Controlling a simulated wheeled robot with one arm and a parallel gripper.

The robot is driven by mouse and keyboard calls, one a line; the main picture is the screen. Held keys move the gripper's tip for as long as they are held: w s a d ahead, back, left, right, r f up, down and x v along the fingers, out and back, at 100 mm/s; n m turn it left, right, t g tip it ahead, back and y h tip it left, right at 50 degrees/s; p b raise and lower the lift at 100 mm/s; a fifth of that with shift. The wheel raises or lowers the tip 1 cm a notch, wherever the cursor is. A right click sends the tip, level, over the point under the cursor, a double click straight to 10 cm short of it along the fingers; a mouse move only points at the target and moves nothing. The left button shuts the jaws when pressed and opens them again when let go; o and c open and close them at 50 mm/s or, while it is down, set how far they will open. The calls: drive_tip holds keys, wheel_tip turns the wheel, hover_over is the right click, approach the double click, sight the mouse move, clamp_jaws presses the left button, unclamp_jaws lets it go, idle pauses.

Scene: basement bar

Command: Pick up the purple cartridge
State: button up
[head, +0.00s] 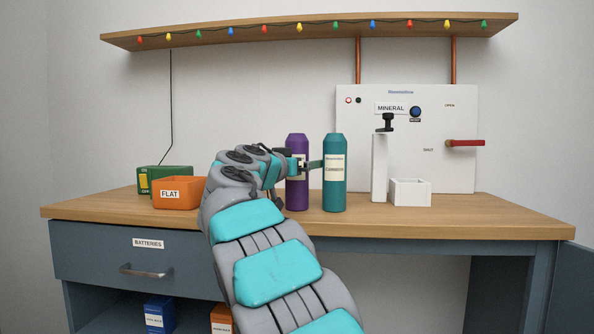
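The purple cartridge (297,199) stands upright on the wooden counter, left of a teal cartridge (335,190) that also stands upright. My gripper (301,164) is at the purple cartridge's upper body and hides part of its label and left side. One finger part shows at the right, near the gap between the two cartridges. The other finger is mostly hidden by my wrist, so I cannot tell whether the gripper touches or encloses the purple cartridge.
An orange bin marked FLAT (180,193) and a green box (150,180) stand at the left. A white post (380,168), a small white box (410,193) and a panel with a red lever (465,143) are at the right. A shelf (310,30) with coloured bulbs hangs above.

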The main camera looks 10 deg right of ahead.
clamp_jaws()
idle(0.8)
